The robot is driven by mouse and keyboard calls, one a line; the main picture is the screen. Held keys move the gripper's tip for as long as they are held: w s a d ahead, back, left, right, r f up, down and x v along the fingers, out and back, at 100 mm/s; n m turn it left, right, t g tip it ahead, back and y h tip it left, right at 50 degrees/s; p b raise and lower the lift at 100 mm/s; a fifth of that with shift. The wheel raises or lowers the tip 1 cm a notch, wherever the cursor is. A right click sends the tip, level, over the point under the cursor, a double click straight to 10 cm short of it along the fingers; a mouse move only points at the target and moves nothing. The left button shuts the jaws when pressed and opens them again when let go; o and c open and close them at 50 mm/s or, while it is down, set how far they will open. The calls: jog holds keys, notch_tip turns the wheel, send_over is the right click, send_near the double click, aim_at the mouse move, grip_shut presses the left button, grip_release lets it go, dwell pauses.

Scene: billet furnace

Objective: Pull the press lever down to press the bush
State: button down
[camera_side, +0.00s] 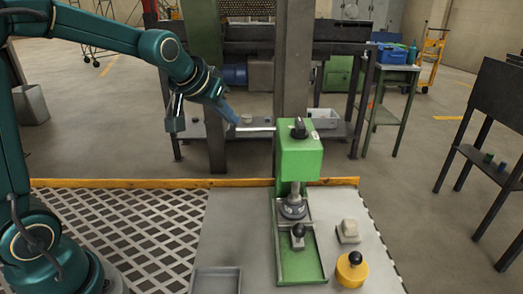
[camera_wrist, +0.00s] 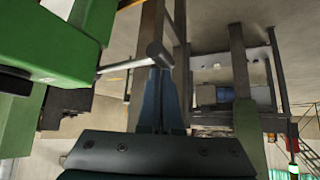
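The green press (camera_side: 300,160) stands on the light bench plate in the side view, and its green body also fills the left of the wrist view (camera_wrist: 45,35). Its metal lever (camera_side: 255,129) sticks out to the left, about level; in the wrist view the lever (camera_wrist: 122,65) ends in a grey cylindrical end piece. My gripper (camera_side: 232,116) is at the lever's outer end. In the wrist view its blue fingers (camera_wrist: 159,75) are together, with their tips at the end piece; contact is unclear. The press ram (camera_side: 293,207) points down above the base. I cannot make out the bush.
A grey block with a black knob (camera_side: 298,237) sits on the press base. A pale block (camera_side: 348,231) and a yellow piece with a black knob (camera_side: 352,270) stand to the right. A grey tray (camera_side: 217,281) lies at the front left. A dark post stands behind the press.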

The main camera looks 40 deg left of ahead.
jog(key=shift+f, duration=0.5)
dwell(0.5)
jog(key=shift+r, duration=0.1)
notch_tip(320, 180, up, 10)
dwell(0.9)
jog(key=shift+r, duration=2.3)
jog(key=s+d+f+m+h, duration=0.1)
jog(key=s+d+m, duration=0.1)
jog(key=s+d, duration=0.55)
jog(key=s+d+f+m+g+h, duration=0.1)
jog(key=s+f+g, duration=0.1)
jog(key=s+f, duration=1.1)
notch_tip(320, 180, down, 3)
jog(key=shift+s+d+r+g, duration=0.15)
jog(key=shift+s+d+g, duration=0.2)
jog(key=shift+s+g, duration=0.05)
